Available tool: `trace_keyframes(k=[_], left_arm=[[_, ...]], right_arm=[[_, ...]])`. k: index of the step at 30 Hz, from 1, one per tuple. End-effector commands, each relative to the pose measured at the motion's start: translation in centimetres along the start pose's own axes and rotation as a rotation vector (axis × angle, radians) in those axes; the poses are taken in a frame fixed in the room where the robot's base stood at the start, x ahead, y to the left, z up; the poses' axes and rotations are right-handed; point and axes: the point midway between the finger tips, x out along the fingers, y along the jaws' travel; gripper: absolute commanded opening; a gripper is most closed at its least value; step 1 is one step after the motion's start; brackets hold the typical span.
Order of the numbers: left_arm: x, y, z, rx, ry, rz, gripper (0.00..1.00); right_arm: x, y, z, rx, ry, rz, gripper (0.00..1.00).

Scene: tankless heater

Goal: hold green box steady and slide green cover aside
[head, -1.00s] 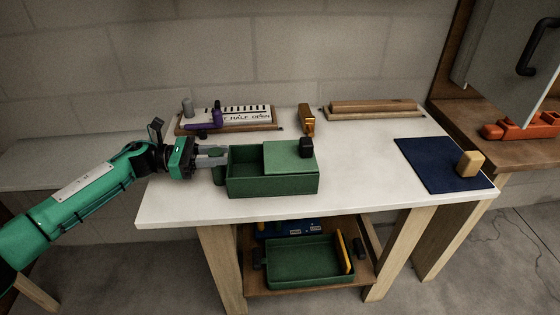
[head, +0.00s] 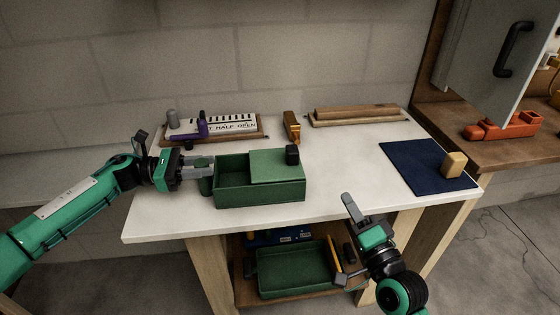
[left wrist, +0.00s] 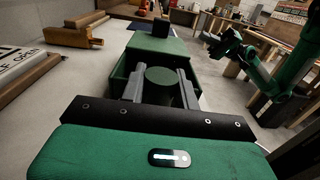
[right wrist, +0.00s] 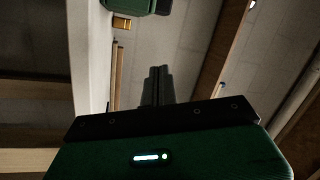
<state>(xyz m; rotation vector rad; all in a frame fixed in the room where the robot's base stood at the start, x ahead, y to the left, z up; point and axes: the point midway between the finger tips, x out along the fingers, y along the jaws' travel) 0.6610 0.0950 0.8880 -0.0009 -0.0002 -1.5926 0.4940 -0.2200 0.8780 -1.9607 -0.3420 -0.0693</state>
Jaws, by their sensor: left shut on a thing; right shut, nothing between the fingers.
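The green box (head: 260,193) stands on the white table, its left part open. The green cover (head: 270,166) lies over its right part and has a black knob (head: 292,155) on top. My left gripper (head: 206,168) is shut on the green round handle at the box's left end. The handle (left wrist: 160,76) shows between the fingers in the left wrist view. My right gripper (head: 347,198) is shut and empty near the table's front edge, right of the box and apart from it. In the right wrist view its closed fingers (right wrist: 158,86) show, with part of the box at the top.
A lettered board (head: 232,124) with a purple piece, an orange-brown block (head: 291,126) and a wooden rod on a base (head: 358,112) stand behind. A blue mat (head: 412,165) with a wooden block (head: 454,164) lies right. A lower shelf holds a green tray (head: 291,290).

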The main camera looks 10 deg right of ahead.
Motion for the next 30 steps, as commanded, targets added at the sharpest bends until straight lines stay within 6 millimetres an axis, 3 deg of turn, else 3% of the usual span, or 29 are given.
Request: trace_keyframes(k=[6, 12, 22, 30], left_arm=[[0.0, 0.0, -0.2, -0.001, 0.003, -0.001, 0.0], [0.0, 0.0, -0.2, -0.002, 0.003, 0.0, 0.0], [0.0, 0.0, -0.2, -0.002, 0.003, 0.001, 0.0], [0.0, 0.0, -0.2, -0.002, 0.003, 0.001, 0.0]], right_arm=[[5.4, -4.1, 3.2, -0.032, -0.144, -0.125, 0.0], [9.1, -6.9, 7.7, -0.16, -0.335, -0.196, 0.0], [12.7, -10.4, 14.1, -0.452, -0.641, -0.312, 0.0], [14.3, -11.4, 17.4, -0.74, -0.872, -0.392, 0.0]])
